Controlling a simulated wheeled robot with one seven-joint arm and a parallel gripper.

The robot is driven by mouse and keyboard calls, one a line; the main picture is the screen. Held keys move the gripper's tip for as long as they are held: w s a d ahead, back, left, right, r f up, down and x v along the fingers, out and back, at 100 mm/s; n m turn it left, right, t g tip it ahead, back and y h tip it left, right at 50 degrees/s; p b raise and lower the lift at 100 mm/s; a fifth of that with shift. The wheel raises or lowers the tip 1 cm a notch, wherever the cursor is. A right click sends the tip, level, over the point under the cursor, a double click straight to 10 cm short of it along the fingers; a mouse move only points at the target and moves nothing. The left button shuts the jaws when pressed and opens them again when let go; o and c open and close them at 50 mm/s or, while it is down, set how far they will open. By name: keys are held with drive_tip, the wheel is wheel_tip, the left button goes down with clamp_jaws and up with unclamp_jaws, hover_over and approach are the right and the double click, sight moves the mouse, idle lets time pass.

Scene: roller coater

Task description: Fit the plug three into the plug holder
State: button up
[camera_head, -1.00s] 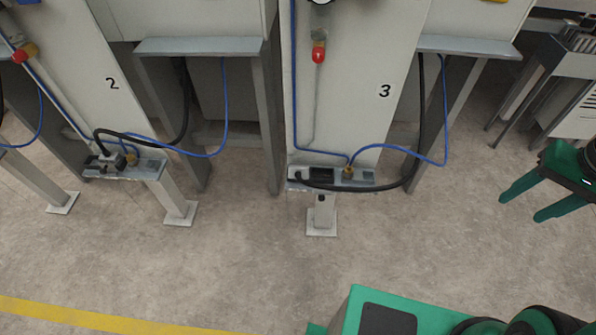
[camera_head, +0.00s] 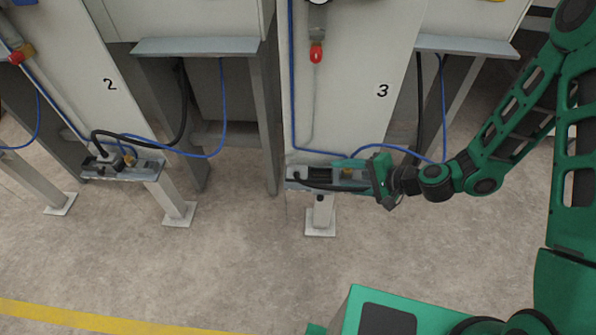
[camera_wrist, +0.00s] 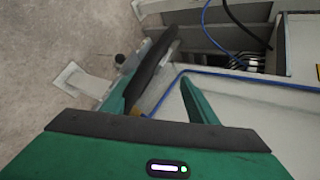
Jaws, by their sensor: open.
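Plug three is the black plug on the thick black cable (camera_head: 333,187) at station 3. The plug's far end is hard to tell apart from the cable. The plug holder (camera_head: 320,174) is a dark block on the small grey shelf under the number 3. My gripper (camera_head: 342,174) is at that shelf, reaching in from the right, with its fingers pointing left. In the wrist view my gripper (camera_wrist: 158,92) has its two green fingers apart. The black cable (camera_wrist: 151,72) runs close to the left finger and on beyond it. I cannot tell whether they touch.
A thin blue hose (camera_head: 393,148) and a brass fitting (camera_head: 348,171) are close to my gripper. A red-tipped valve (camera_head: 316,53) hangs above. Station 2's shelf (camera_head: 125,168) stands to the left. The floor (camera_head: 240,255) in front is clear.

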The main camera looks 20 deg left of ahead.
drive_tip(key=s+a+f+m+t, duration=0.1)
drive_tip(key=a+f+m, duration=0.2)
drive_tip(key=a+m, duration=0.1)
drive_tip(key=m, duration=0.1)
approach(298, 173)
drive_tip(key=shift+s+a+f+t+y, duration=0.1)
drive_tip(key=shift+a+f+t+y, duration=0.25)
drive_tip(key=shift+a+f, duration=0.5)
drive_tip(key=shift+w+x, duration=0.15)
drive_tip(key=shift+x, duration=1.3)
drive_tip(key=shift+w+x, duration=0.15)
drive_tip(key=shift+x, duration=1.35)
drive_tip(key=shift+d+f, duration=0.1)
drive_tip(key=shift+d, duration=0.1)
clamp_jaws()
